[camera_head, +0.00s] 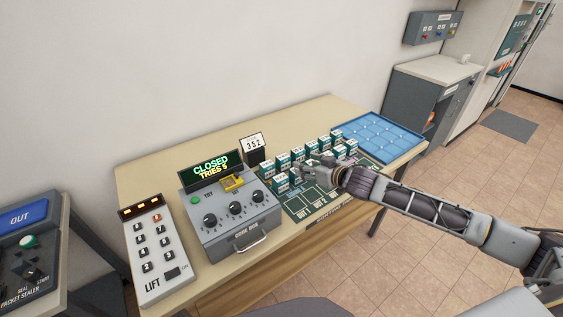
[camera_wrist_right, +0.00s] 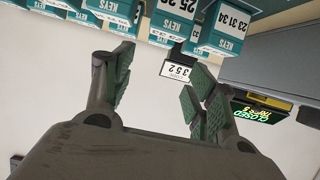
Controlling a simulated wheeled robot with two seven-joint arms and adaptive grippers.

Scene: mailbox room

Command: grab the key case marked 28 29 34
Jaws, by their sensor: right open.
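Several teal and white key cases (camera_head: 297,154) stand in rows on the table; their numbers are too small to read in the head view. In the wrist view, which is upside down, one case (camera_wrist_right: 228,25) reads 23 31 34. A case (camera_wrist_right: 175,22) beyond the gap between my fingers has its label partly cut off by the top edge. I cannot pick out the case marked 28 29 34. My right gripper (camera_head: 310,166) is open and empty, close to the cases, its arm coming from the right. It also shows in the wrist view (camera_wrist_right: 163,75). My left gripper is out of view.
A code box (camera_head: 240,222) with dials and a CLOSED sign stands left of the cases. A lift panel (camera_head: 150,255) is farther left. A 352 card (camera_head: 252,143) stands behind. A blue tray (camera_head: 375,135) lies at the right end. A dark marked mat (camera_head: 307,203) lies before the cases.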

